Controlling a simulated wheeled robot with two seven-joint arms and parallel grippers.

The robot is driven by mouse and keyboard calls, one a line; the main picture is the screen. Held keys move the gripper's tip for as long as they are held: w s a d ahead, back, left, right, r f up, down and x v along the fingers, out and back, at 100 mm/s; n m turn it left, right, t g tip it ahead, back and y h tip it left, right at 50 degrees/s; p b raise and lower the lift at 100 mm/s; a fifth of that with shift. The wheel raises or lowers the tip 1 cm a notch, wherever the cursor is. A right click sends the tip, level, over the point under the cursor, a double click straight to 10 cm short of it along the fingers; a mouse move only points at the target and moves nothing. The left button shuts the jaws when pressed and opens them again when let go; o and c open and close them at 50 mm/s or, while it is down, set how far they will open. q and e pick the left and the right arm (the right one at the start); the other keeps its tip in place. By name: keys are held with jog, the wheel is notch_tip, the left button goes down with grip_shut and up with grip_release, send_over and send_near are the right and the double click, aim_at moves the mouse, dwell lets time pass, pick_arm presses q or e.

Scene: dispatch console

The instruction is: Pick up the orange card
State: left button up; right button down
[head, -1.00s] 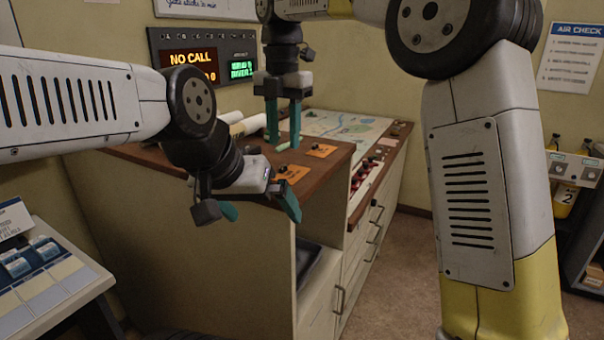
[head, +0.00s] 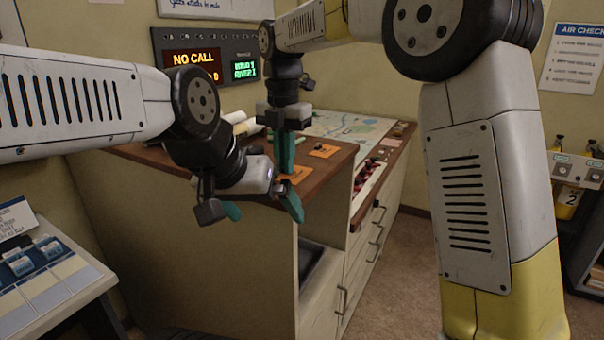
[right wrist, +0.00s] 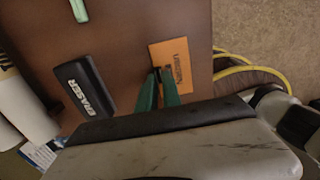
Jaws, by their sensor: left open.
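Two orange cards lie near the front edge of the brown desk top in the head view: a nearer orange card (head: 298,174) and a farther orange card (head: 323,151). My right gripper (head: 286,170) points down at the nearer one and partly covers it. In the right wrist view an orange card (right wrist: 177,56) with dark lettering lies at the fingertips (right wrist: 161,71). The fingers are close together there, on a small dark part at the card's edge. Whether the card is off the desk cannot be told. My left gripper (head: 262,211) is open and empty in front of the desk.
A black eraser (right wrist: 85,86) lies left of the card in the right wrist view, beside rolled paper (right wrist: 20,108). A map (head: 350,127) and a panel of red buttons (head: 371,172) are farther right on the console (head: 190,240). A side table (head: 55,283) stands at lower left.

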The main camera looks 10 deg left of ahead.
jog(key=shift+r, duration=0.1)
jog(key=shift+r, duration=0.5)
jog(key=r, duration=0.2)
jog(key=shift+s+r, duration=0.3)
jog(key=shift+s, duration=0.05)
jog(key=s+r, duration=0.1)
jog(key=s, duration=1.4)
jog(key=shift+s+a, duration=0.15)
jog(key=shift+a, duration=0.15)
jog(key=shift+r, duration=0.1)
